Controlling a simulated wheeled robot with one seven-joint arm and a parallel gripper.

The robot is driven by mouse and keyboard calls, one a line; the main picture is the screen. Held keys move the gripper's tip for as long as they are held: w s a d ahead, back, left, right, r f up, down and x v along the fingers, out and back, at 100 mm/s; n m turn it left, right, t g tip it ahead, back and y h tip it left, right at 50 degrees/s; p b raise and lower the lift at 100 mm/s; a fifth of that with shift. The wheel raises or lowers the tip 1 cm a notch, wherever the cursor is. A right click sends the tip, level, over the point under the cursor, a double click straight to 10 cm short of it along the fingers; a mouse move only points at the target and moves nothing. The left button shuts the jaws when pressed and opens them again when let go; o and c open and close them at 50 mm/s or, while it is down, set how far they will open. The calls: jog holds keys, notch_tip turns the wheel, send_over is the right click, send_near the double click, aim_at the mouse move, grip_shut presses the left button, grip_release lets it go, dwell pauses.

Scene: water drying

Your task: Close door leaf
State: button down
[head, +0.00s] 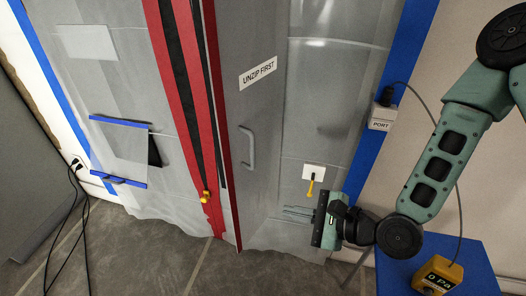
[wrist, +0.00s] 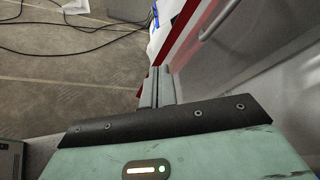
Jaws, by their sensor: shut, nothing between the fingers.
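The door leaf (head: 262,110) is a grey panel with an "UNZIP FIRST" label (head: 258,73) and a grey bar handle (head: 247,148). It stands upright beside the red-edged zip strip; I cannot tell how far it is open. In the wrist view, the grey panel (wrist: 265,65) fills the right side, with the handle (wrist: 219,20) near the top. My gripper (head: 288,212) is shut and empty, low and to the right of the handle, fingers pointing left. In the wrist view its fingers (wrist: 158,86) are together. Contact with the leaf cannot be told.
A white plate with a yellow lever (head: 311,187) is just above my gripper. A blue stand (head: 470,262) holds a yellow gauge (head: 438,277). Cables (wrist: 80,45) lie on the floor.

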notch_tip(320, 180, up, 4)
jog(key=w+d+m+t+y+p, duration=0.1)
jog(key=w+d+m+t, duration=0.1)
jog(key=m+t, duration=0.5)
jog(key=m+g+b, duration=0.1)
jog(key=m, duration=0.2)
send_near(254, 154)
jog(key=x, duration=0.5)
jog(key=shift+w+a+r, duration=0.25)
jog(key=shift+a, duration=0.05)
jog(key=shift+w+a+f+m, duration=0.1)
jog(key=shift+w+a+m, duration=0.2)
jog(key=shift+w, duration=0.05)
jog(key=shift+a+f, duration=0.1)
